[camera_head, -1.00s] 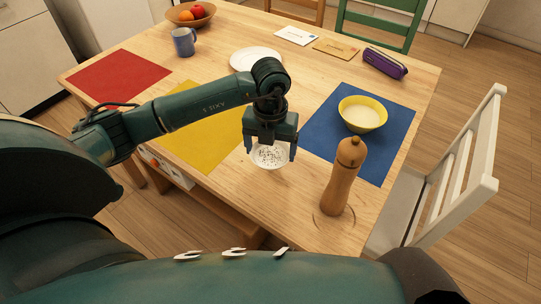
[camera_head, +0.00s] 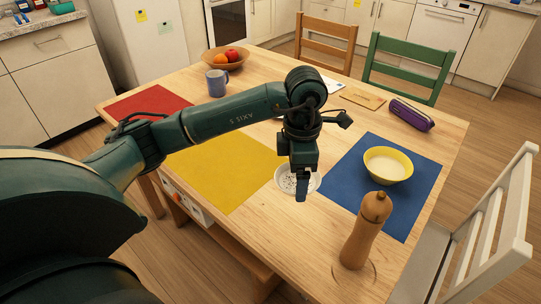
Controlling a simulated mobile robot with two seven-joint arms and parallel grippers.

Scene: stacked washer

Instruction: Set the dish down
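A small white speckled dish (camera_head: 283,181) shows between the yellow and blue mats, partly hidden by my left gripper. My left gripper (camera_head: 301,190) points down over it, seen nearly side-on, with one finger in front of the dish. The other finger is hidden, so I cannot tell whether the gripper is closed on the dish. I also cannot tell whether the dish touches the table (camera_head: 290,245). My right gripper is not in view.
A pepper mill (camera_head: 364,232) stands at the front right. A yellow bowl (camera_head: 388,165) sits on the blue mat (camera_head: 343,175). The yellow mat (camera_head: 222,177) is bare beside the dish.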

